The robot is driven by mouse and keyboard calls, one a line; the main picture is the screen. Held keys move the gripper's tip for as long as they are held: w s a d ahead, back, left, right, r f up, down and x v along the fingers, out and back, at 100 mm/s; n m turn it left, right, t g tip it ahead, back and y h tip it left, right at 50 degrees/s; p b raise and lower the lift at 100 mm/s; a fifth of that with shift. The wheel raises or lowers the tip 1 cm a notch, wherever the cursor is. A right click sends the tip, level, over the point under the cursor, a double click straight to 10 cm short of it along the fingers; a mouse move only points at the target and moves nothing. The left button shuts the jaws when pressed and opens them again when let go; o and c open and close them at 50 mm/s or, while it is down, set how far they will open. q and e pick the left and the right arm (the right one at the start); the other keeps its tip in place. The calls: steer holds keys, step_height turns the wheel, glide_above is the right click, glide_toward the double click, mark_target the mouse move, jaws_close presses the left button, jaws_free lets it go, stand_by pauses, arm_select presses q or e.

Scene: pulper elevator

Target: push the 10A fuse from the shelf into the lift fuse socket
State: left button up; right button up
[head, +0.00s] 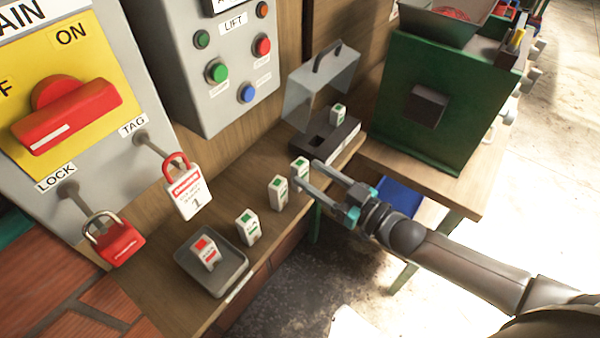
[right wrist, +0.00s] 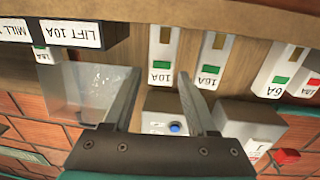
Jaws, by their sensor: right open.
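The 10A fuse (head: 299,168) is white with a green mark and stands upright on the wooden shelf, nearest the fuse block. In the right wrist view the 10A fuse (right wrist: 163,52) shows its label upside down. My right gripper (head: 306,174) is open, its fingertips on either side of this fuse in the picture; I cannot tell whether they touch it. The black fuse block (head: 340,140) is beyond, its near socket (head: 317,143) looking empty. The "LIFT 10A" label (right wrist: 73,33) is on the block's front. My left gripper is not in view.
A clear cover (head: 318,90) stands raised over the block, and another fuse (head: 338,113) sits in the far socket. The 16A fuse (head: 278,192) and 6A fuse (head: 247,227) stand nearby. A grey tray (head: 234,282) holds a red-marked fuse. A green machine (head: 400,130) stands right.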

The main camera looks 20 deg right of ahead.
mark_target(304, 171)
steer(key=shift+x, duration=1.95)
steer(key=shift+f, duration=0.15)
jaws_close()
